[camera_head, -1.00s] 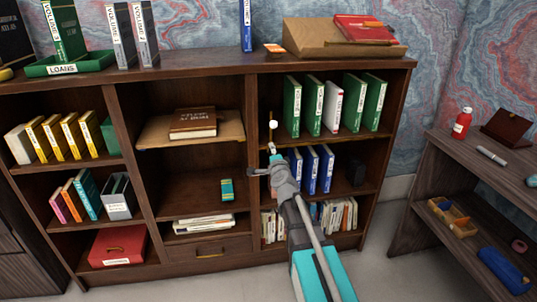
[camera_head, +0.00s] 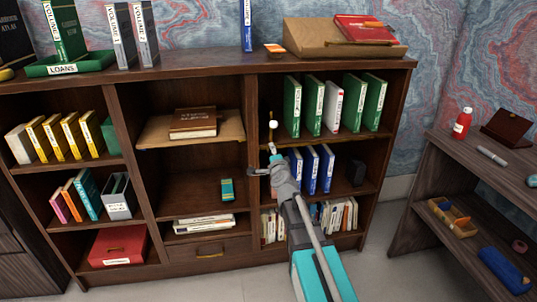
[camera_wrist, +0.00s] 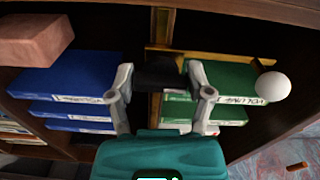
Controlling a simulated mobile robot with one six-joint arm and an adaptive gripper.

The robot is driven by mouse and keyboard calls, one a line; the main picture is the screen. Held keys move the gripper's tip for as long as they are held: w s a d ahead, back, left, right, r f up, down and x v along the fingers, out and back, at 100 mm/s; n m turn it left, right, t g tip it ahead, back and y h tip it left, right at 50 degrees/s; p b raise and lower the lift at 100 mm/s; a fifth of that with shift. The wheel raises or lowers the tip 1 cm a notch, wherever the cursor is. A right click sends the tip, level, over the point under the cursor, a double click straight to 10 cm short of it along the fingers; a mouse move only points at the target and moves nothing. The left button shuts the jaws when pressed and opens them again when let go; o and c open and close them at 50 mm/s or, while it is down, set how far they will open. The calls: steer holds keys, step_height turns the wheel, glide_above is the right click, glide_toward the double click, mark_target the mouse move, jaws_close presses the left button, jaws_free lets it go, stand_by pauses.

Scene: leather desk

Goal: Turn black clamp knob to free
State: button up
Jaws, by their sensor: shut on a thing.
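The black clamp knob (camera_wrist: 160,77) shows in the wrist view between the two grey fingers of my gripper (camera_wrist: 159,83). The gripper is shut on it, and the fingers cover its sides. Behind the knob are a brass bar and upright (camera_wrist: 180,56) at the bookcase front. A white ball knob (camera_wrist: 272,86) is to the right of the fingers; in the head view it shows above my gripper (camera_head: 262,166). In the head view my arm and gripper hide the black knob, so its turn angle cannot be told.
Blue binders (camera_wrist: 68,80) and green binders (camera_wrist: 222,85) stand on shelves close to my gripper. A brownish block (camera_wrist: 35,38) is at the wrist view's upper left. The bookcase (camera_head: 205,77) fills the head view; a side table (camera_head: 440,160) stands right.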

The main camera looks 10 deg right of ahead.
steer(key=shift+s+d, duration=0.15)
steer(key=o, duration=1.1)
steer(key=shift+f, duration=0.15)
steer(key=shift+o, duration=0.2)
steer(key=s, duration=0.7)
steer(key=shift+s, duration=0.1)
